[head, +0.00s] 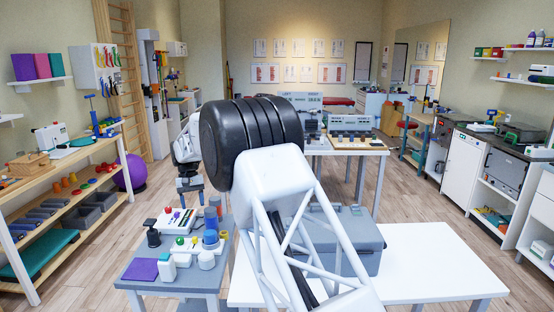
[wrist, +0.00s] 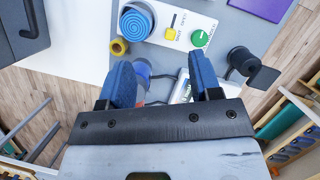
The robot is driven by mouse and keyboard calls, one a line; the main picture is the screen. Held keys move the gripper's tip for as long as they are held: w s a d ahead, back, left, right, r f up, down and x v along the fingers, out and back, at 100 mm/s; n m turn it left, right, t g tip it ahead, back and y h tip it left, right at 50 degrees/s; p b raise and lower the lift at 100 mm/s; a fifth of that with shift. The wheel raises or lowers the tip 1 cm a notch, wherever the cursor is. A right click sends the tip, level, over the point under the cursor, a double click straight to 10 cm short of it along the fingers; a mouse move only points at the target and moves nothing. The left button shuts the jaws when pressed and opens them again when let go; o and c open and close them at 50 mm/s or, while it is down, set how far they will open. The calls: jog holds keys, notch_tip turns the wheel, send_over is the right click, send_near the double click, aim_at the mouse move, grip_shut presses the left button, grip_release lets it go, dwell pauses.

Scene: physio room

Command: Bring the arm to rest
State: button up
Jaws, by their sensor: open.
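My gripper (wrist: 163,80) is open in the wrist view, its two blue fingers apart with nothing held between them. It points down over the small grey table (head: 130,272). In the head view my gripper (head: 190,188) is small, behind the control panel items and partly beside my black arm joint. My white arm link fills the middle of the head view and hides part of what lies behind.
A white panel (wrist: 185,25) with a yellow switch and a green knob (wrist: 201,38) lies close to the fingers. A blue coil (wrist: 136,21), a yellow ring (wrist: 118,47) and a black stand (wrist: 240,61) are nearby. A grey case (head: 345,240) sits on the white table (head: 440,268).

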jog(key=s+d+r+m+t+y, duration=0.1)
jog(key=s+d+r, duration=0.4)
jog(key=d, duration=0.4)
jog(key=s+d+r, duration=0.4)
jog(key=d+r, duration=0.3)
jog(key=d, duration=0.2)
jog(key=s+d+r+m+t, duration=0.1)
jog(key=s+d+r, duration=0.2)
jog(key=s+d, duration=0.4)
jog(key=s+d+r+t, duration=0.1)
jog(key=s+d+r, duration=0.2)
jog(key=s+d, duration=0.35)
jog(key=s+d+f+m+t, duration=0.1)
jog(key=s+d, duration=0.5)
jog(key=s, duration=0.3)
jog(key=s+d+m+t, duration=0.1)
jog(key=s+d, duration=0.5)
jog(key=s, duration=0.3)
jog(key=s+d+f, duration=0.3)
jog(key=s, duration=0.5)
jog(key=s+d+f+m+t, duration=0.1)
jog(key=s+d+f, duration=0.2)
jog(key=s, duration=0.6)
jog(key=shift+f, duration=0.55)
jog(key=shift+y, duration=0.3)
